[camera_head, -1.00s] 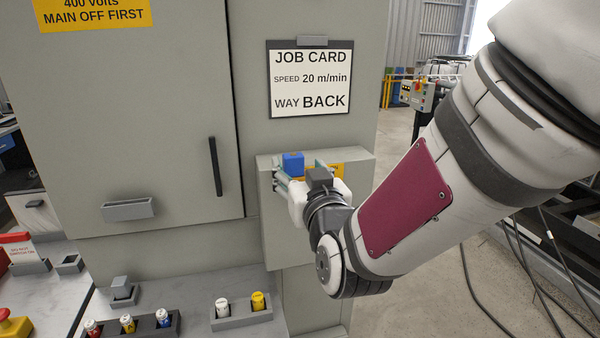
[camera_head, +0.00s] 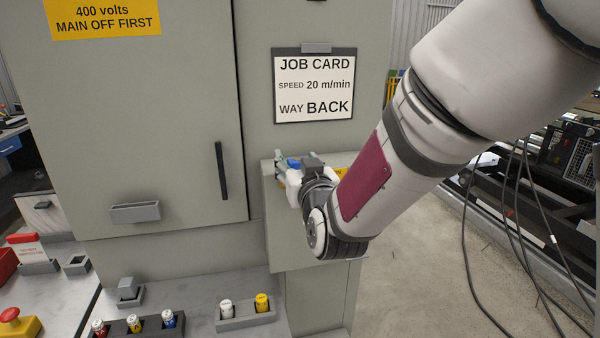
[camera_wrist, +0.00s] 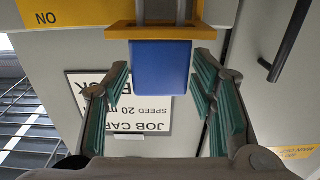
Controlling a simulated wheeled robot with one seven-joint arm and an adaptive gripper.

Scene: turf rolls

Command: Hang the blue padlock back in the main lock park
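The blue padlock (camera_wrist: 161,68) shows in the middle of the wrist view, with grey shackle legs (camera_wrist: 180,10) running past a yellow frame (camera_wrist: 118,31). My gripper (camera_wrist: 161,78) has its green-padded fingers on either side of the padlock, with a narrow gap seen at each side. It looks open around the padlock, not clamped. In the head view my gripper (camera_head: 291,166) is at the grey box on the cabinet front, and only a little of the padlock (camera_head: 293,163) shows between the fingers. How the shackle sits at the yellow frame is partly hidden.
The job card (camera_head: 314,88) hangs above the grey box (camera_head: 300,235). A cabinet door handle (camera_head: 221,171) and an empty grey holder (camera_head: 135,212) are to the left. White and yellow plugs in a grey holder (camera_head: 245,321) stand on the ledge below. Floor at right has cables.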

